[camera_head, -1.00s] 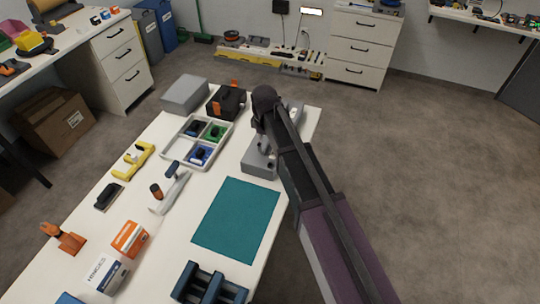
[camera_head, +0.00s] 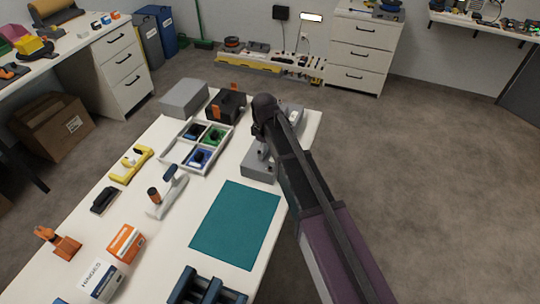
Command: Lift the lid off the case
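A black case (camera_head: 227,107) with orange parts stands at the far end of the white table, just left of the end of my arm. A plain grey box (camera_head: 184,99) stands to its left; I cannot tell for certain which of them is the task's case. My gripper (camera_head: 261,143) is mostly hidden by my dark arm, above or beside a grey block at the table's right edge. Its fingers cannot be made out, nor whether they hold anything. It appears apart from the black case.
A divided tray (camera_head: 174,151) with coloured items lies before the black case. The grey block (camera_head: 256,173), a teal mat (camera_head: 236,224), a dark blue rack (camera_head: 206,289), a yellow tool (camera_head: 131,165) and an orange carton (camera_head: 126,244) are also on the table (camera_head: 173,230). Open floor lies right.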

